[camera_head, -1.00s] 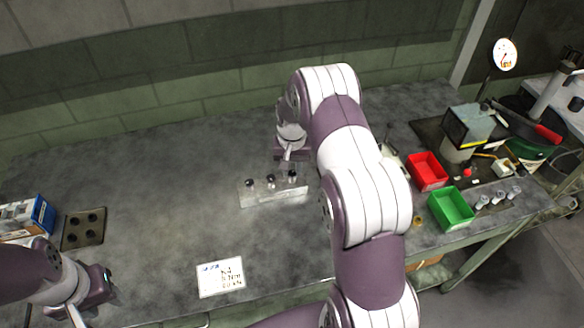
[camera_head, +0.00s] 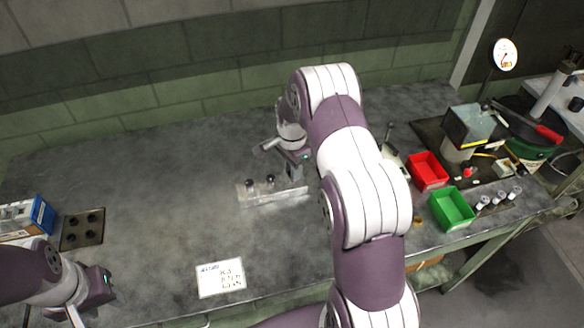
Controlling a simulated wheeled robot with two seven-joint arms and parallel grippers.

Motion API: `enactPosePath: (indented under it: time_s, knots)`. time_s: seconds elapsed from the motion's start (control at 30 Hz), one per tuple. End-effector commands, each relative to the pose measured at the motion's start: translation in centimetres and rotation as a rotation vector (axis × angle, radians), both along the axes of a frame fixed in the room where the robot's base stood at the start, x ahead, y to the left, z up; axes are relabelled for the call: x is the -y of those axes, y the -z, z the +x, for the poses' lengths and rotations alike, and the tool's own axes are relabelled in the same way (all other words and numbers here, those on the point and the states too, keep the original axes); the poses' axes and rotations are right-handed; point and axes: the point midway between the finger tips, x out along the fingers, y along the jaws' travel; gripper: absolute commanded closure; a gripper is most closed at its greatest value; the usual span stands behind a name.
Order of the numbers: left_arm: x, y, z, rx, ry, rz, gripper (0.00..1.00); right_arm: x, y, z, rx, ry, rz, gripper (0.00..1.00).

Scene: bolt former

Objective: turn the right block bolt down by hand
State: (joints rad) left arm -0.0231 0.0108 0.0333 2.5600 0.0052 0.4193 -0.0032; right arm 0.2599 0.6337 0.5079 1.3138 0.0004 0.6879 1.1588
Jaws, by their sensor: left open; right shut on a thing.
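A pale, clear-looking block (camera_head: 262,198) lies on the grey bench, in front of my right arm. Dark-headed bolts stand in it: a left bolt (camera_head: 249,184) and a middle bolt (camera_head: 270,180). My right gripper (camera_head: 294,178) is low over the block's right end and shut on the right block bolt. That bolt's head is hidden by the fingers, so its height in the block cannot be seen. My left gripper (camera_head: 76,316) is open and empty at the bottom left, far from the block.
A white note card (camera_head: 220,278) lies at the front. A dark plate with holes (camera_head: 83,229) and a blue-and-white box (camera_head: 28,216) are at the left. A red bin (camera_head: 427,171), a green bin (camera_head: 452,208) and a press-like tool (camera_head: 470,130) stand right. The bench's middle left is clear.

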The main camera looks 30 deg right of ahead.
Motion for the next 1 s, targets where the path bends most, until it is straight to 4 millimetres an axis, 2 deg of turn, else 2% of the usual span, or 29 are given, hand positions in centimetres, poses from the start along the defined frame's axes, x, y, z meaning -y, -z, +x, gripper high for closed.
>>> enactPosePath:
  time_s: [0.4, 0.97, 1.0]
  knots:
    - [0.0, 0.01, 0.0, 0.0, 0.0, 0.0, 0.57, 0.11, -0.27, 0.24, 0.008, 0.184, -0.003, 1.0]
    - [0.0, 0.01, 0.0, 0.0, 0.0, 0.0, 0.57, 0.13, -0.34, 0.29, 0.01, 0.213, -0.003, 1.0]
    - [0.0, 0.01, 0.0, 0.0, 0.0, 0.0, 0.57, 0.13, -0.34, 0.29, 0.01, 0.213, -0.003, 0.68]
